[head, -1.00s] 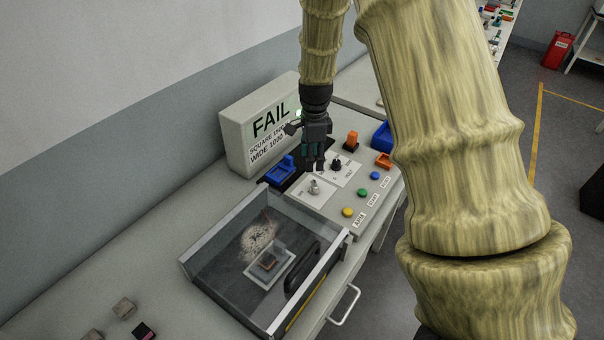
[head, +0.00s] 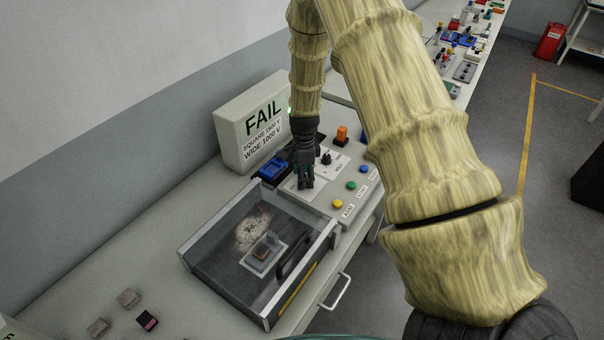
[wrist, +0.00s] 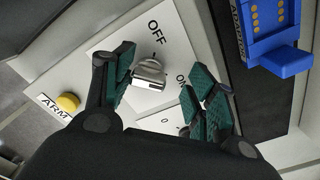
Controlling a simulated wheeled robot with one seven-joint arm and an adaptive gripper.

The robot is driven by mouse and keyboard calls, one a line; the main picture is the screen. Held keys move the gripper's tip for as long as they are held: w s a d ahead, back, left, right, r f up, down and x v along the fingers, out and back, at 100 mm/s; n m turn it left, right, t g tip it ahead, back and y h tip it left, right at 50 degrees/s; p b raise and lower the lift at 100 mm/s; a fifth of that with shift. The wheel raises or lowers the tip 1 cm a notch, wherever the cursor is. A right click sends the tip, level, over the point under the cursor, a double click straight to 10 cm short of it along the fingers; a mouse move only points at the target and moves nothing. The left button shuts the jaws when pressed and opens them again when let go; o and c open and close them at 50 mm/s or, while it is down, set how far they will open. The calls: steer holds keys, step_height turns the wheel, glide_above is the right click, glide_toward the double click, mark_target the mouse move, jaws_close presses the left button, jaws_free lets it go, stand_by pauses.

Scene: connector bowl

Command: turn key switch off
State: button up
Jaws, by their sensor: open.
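The key switch (wrist: 149,72) is a silver knob on a white plate marked OFF and ON. In the wrist view it sits between the two fingers of my open gripper (wrist: 160,86), closer to the left finger; I cannot tell whether that finger touches it. The OFF label (wrist: 158,32) is beyond the knob, and the ON label is partly hidden by the right finger. In the head view my gripper (head: 305,180) points down over the panel and hides the knob.
A blue socket block (wrist: 280,38) stands close to the right in the wrist view. The yellow ARM button (wrist: 68,102) is at left. A black selector knob (head: 326,158) and an orange switch (head: 341,133) are nearby. A clear-lidded box (head: 260,245) stands in front; the FAIL display (head: 252,124) stands behind.

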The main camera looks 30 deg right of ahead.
steer(key=shift+s+r, duration=0.3)
steer(key=shift+s, duration=0.25)
steer(key=shift+s+r, duration=0.3)
steer(key=shift+s, duration=0.25)
steer(key=shift+s+r, duration=0.15)
steer(key=shift+s, duration=0.05)
steer(key=shift+c, duration=0.7)
steer(key=shift+w+f, duration=0.6)
steer(key=shift+w, duration=0.25)
steer(key=c, duration=0.9)
steer(key=shift+s+r, duration=0.15)
